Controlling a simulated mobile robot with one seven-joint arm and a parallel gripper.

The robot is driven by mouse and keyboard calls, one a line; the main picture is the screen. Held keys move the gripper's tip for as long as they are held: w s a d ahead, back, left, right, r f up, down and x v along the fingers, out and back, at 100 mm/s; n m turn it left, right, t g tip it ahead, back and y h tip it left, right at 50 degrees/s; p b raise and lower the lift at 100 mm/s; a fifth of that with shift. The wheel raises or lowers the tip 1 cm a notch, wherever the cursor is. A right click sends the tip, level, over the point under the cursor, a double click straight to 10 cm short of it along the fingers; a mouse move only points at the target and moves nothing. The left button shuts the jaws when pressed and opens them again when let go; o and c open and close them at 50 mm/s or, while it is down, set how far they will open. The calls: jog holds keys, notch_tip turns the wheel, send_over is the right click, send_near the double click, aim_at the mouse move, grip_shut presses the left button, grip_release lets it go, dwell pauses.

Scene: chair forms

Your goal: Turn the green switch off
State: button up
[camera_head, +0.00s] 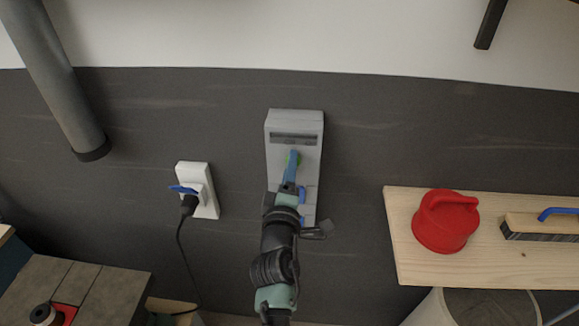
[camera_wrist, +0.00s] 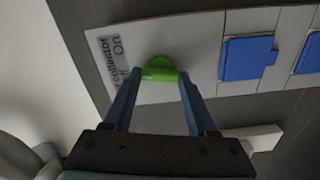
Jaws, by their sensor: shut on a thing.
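The green switch (camera_wrist: 160,70) is a small rounded green knob on a light grey panel (camera_wrist: 205,82). Printed text beside it includes "collector" and "On". My gripper (camera_wrist: 160,81) has a blue finger on each side of the green switch and is shut on it. In the head view the grey wall box (camera_head: 294,122) hangs on the dark wall, and my gripper (camera_head: 292,164) reaches up to its middle. The switch's exact setting is hard to tell.
Blue parts (camera_wrist: 248,58) sit on the panel beside the switch. A white socket with a plug (camera_head: 205,178) and black cable is left of the box. A wooden shelf (camera_head: 408,262) at right holds a red lidded container (camera_head: 445,222) and a brush (camera_head: 540,226).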

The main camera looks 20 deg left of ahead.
jog(key=shift+n, duration=1.1)
jog(key=shift+f, duration=0.1)
jog(key=o, duration=1.4)
jog(key=shift+c, duration=0.2)
jog(key=shift+s+p, duration=0.1)
jog(key=shift+p, duration=0.2)
jog(key=p+v, duration=0.6)
jog(key=v, duration=0.6)
jog(key=shift+s, duration=0.4)
jog(key=shift+d, duration=0.1)
